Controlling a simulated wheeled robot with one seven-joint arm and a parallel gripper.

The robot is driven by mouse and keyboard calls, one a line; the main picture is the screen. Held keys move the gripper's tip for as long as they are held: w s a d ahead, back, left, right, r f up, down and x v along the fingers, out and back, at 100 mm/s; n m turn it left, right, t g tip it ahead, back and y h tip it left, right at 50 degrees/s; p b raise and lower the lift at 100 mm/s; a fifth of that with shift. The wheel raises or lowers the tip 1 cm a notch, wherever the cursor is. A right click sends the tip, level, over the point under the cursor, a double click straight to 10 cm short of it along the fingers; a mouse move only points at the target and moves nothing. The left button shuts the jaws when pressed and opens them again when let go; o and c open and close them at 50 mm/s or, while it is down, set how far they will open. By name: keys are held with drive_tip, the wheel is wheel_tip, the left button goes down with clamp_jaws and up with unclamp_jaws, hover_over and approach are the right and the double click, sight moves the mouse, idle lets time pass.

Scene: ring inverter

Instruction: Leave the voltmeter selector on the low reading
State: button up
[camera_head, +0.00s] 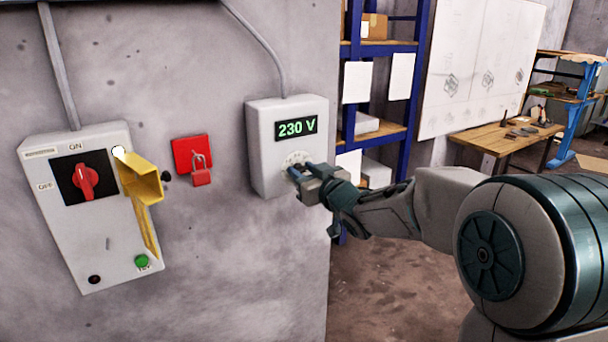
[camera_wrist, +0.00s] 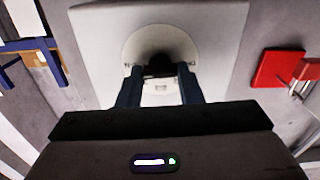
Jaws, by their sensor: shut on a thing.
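The voltmeter (camera_head: 258,145) is a white box on the grey wall, and its green display (camera_head: 296,127) reads 230 V. My gripper (camera_head: 298,172) is at the lower part of its face, shut on the selector knob. In the wrist view the dark selector knob (camera_wrist: 160,66) sits between my two fingers, in the middle of a round pale dial plate (camera_wrist: 133,42). The fingers cover part of the knob and dial, so the knob's exact setting and most of the markings cannot be read.
Left of the voltmeter are a red padlock (camera_head: 201,176) on a red plate and a switch box (camera_head: 95,235) with a red rotary handle and a yellow hinged cover (camera_head: 142,182) sticking out. Blue shelving (camera_head: 410,100) and a workbench (camera_head: 505,138) stand to the right.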

drive_tip(key=shift+s+a+f+n+b, duration=0.1)
drive_tip(key=shift+n+b, duration=1.9)
drive_tip(key=shift+n, duration=0.05)
drive_tip(key=shift+a+f+n+b, duration=0.1)
drive_tip(key=shift+n+b, duration=1.9)
drive_tip(key=shift+n, duration=0.05)
drive_tip(key=shift+r, duration=0.1)
drive_tip(key=o, duration=1)
drive_tip(key=shift+d, duration=0.1)
drive_tip(key=v, duration=1.4)
